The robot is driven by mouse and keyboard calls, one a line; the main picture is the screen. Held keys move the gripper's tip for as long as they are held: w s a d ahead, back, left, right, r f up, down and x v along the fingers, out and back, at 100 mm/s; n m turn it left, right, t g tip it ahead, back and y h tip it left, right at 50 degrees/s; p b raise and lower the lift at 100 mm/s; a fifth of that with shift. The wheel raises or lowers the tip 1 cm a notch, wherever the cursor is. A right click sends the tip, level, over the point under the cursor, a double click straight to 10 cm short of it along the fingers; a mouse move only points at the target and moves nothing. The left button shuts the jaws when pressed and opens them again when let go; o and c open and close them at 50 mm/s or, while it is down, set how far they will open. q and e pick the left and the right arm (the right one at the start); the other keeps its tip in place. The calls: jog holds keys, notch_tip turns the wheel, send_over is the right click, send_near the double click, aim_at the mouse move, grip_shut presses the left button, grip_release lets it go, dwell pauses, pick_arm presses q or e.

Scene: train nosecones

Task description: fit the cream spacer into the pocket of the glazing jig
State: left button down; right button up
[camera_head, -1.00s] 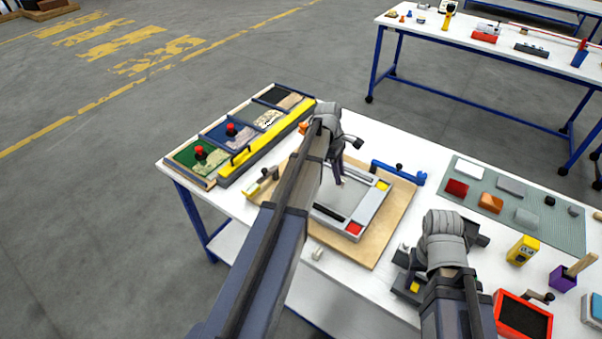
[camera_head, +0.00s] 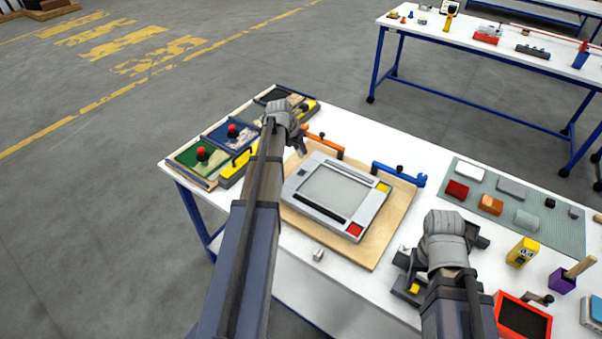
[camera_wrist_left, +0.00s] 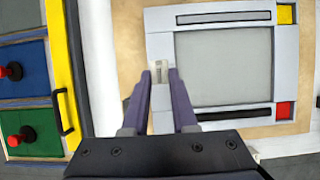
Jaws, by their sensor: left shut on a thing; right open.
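The glazing jig (camera_head: 372,205) is a light grey frame on a wooden board, with a grey centre panel, black bars and yellow and red corner blocks. It also shows in the left wrist view (camera_wrist_left: 226,15). My left gripper (camera_head: 300,148) is over the jig's left side in the head view.
An orange clamp (camera_head: 325,146) and a blue clamp (camera_head: 398,173) stand behind the jig. Bins with red knobs and a yellow handled bar (camera_head: 237,168) lie left. A small pale block (camera_head: 318,255) lies in front. A green mat (camera_head: 540,205) with several blocks lies right.

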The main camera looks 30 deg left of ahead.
pick_arm(q)
notch_tip(320, 180, down, 6)
jog(key=b, duration=0.5)
pick_arm(e)
notch_tip(320, 180, down, 6)
pick_arm(q)
jog(key=shift+f+b, duration=0.1)
jog(key=shift+b, duration=0.2)
pick_arm(e)
jog(key=shift+f, duration=0.1)
pick_arm(q)
notch_tip(320, 180, down, 4)
jog(key=b, duration=0.3)
jog(key=shift+r, duration=0.25)
pick_arm(e)
notch_tip(320, 180, down, 4)
jog(key=shift+r, duration=0.25)
pick_arm(q)
jog(key=shift+b, duration=0.3)
jog(key=shift+f, duration=0.15)
pick_arm(e)
jog(key=shift+f, duration=0.15)
pick_arm(q)
jog(key=c, duration=0.7)
grip_release()
